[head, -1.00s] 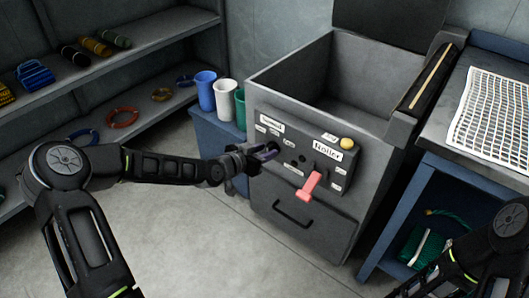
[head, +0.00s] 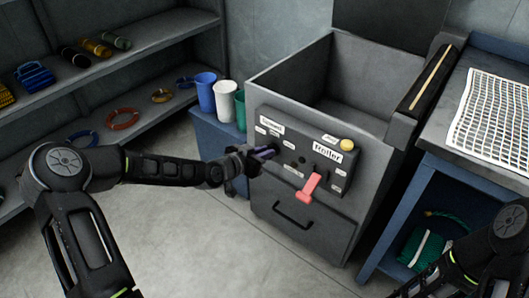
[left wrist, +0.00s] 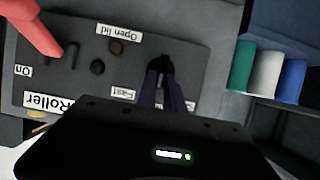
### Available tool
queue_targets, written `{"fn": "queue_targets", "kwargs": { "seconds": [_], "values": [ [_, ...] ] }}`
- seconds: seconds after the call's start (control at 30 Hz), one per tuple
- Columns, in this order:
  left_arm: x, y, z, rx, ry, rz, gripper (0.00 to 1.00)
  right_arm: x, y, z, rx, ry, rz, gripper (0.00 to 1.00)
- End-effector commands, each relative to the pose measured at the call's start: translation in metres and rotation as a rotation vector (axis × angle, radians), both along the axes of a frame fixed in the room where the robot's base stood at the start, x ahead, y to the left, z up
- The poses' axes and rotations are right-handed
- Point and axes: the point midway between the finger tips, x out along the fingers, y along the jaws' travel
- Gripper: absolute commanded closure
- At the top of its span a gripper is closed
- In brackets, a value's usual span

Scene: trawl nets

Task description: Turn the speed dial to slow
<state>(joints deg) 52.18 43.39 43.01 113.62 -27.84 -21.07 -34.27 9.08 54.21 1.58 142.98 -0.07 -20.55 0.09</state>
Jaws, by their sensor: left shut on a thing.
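The grey control panel (head: 300,160) is on the front of the big grey machine, with white labels including "Roller". My left gripper (head: 270,154) reaches the panel's left part. In the left wrist view its two fingers (left wrist: 161,82) are shut on the small dark speed dial (left wrist: 160,62), which they largely hide. A "Fast" label (left wrist: 122,92) lies to the left of the fingers there. Another label beside the fingers is mostly covered, and I cannot read the dial's pointer. My right arm shows at the lower right, but its gripper is out of view.
A red lever (head: 308,188) sticks out right of the dial, and a yellow button (head: 347,145) sits on top. Blue, white and green cups (head: 224,98) stand left of the machine. A drawer handle (head: 292,215) is below. The floor in front is clear.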

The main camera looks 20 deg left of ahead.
Motion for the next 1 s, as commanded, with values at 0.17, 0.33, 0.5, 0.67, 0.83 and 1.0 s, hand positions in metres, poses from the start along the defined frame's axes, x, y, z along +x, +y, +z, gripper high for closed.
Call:
{"fn": "queue_targets", "kwargs": {
  "seconds": [0.17,0.33,0.5,0.67,0.83,1.0],
  "values": [
    [0.000,0.000,0.000,-0.008,0.004,-0.001,1.00,0.000,0.000,0.000,0.000,0.000,0.000,0.64],
    [0.000,0.001,0.000,-0.042,0.016,0.000,1.00,0.000,0.000,0.000,0.000,0.000,0.000,0.64],
    [0.001,0.004,-0.001,-0.114,0.045,0.002,1.00,0.000,0.000,0.000,0.000,0.000,0.000,0.64],
    [0.002,0.006,-0.002,-0.219,0.084,0.004,1.00,0.000,0.000,-0.001,0.000,0.000,0.000,0.64],
    [0.003,0.009,-0.005,-0.353,0.135,0.004,1.00,0.000,0.000,-0.008,0.000,0.000,0.000,0.64],
    [0.004,0.012,-0.007,-0.488,0.186,0.003,1.00,0.002,-0.001,-0.019,-0.002,-0.002,-0.004,0.64]
  ]
}}
